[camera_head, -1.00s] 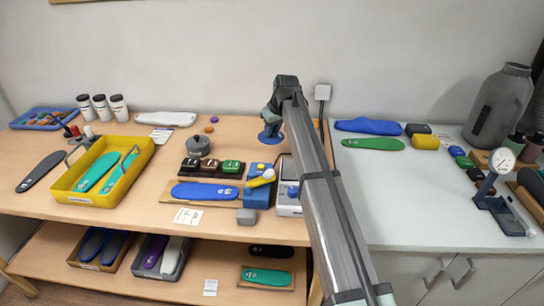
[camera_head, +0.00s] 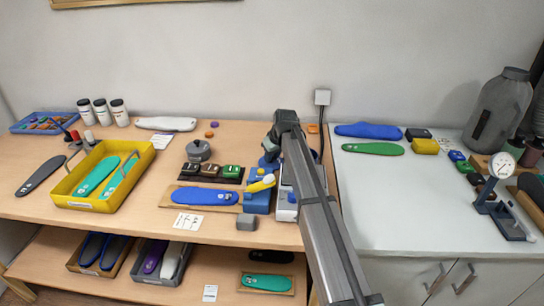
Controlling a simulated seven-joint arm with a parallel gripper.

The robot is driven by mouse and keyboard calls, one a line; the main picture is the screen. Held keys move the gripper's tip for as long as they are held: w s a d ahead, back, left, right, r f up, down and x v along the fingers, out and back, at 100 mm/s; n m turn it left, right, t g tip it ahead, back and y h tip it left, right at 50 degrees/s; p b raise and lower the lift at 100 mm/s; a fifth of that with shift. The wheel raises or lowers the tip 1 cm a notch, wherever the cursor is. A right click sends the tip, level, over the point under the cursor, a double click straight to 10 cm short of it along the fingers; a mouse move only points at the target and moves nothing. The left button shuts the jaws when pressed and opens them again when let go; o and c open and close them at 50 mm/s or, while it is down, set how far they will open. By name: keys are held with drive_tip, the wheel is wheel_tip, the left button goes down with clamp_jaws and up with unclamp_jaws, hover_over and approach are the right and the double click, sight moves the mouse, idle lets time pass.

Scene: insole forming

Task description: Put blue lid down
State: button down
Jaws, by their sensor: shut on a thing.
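The blue lid (camera_head: 267,164) is a small blue piece just under my gripper (camera_head: 270,155), close to the back of the blue device with a yellow lever (camera_head: 258,194). My gripper is small and dark in the head view and is shut on the lid. My gripper and arm partly hide the lid, and I cannot tell whether it touches the wooden table (camera_head: 150,218). An orange disc (camera_head: 208,134) and a purple disc (camera_head: 214,124) lie on the table to the left.
A round grey pot (camera_head: 198,151), a dark rack of small blocks (camera_head: 212,173) and a blue insole on a board (camera_head: 204,196) stand left of my gripper. A yellow tray (camera_head: 134,155) is farther left. A white scale-like box (camera_head: 286,206) stands close by, partly behind my arm.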

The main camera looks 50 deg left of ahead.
drive_tip(key=shift+f, duration=0.1)
drive_tip(key=c, duration=0.9)
unclamp_jaws()
drive_tip(key=shift+c, duration=0.2)
drive_tip(key=v, duration=1.2)
